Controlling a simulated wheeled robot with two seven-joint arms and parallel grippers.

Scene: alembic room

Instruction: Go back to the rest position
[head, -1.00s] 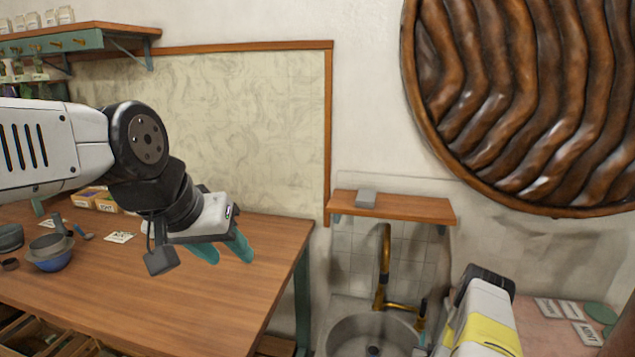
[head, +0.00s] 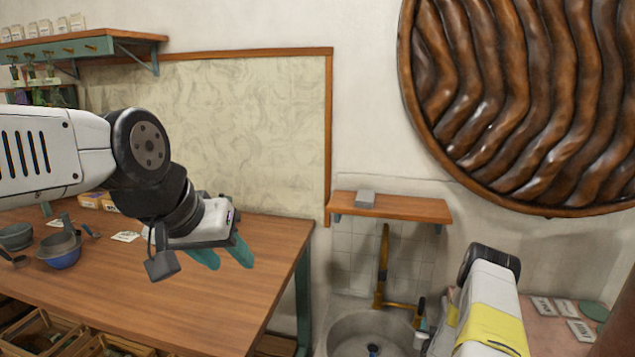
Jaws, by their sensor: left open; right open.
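My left gripper (head: 222,256) hangs over the right part of the wooden table (head: 225,310), with its teal fingers pointing down and to the right. The fingers are apart and nothing shows between them. My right arm (head: 487,305) comes in at the lower right beside the sink, with a white and yellow link in view.
A blue bowl (head: 62,257), a grey bowl (head: 15,237) and cards (head: 126,237) lie on the table's left. A sink (head: 350,330) with a brass tap (head: 383,268) stands right of the table. A small shelf (head: 400,208) hangs above it. Crates (head: 35,335) sit below the table.

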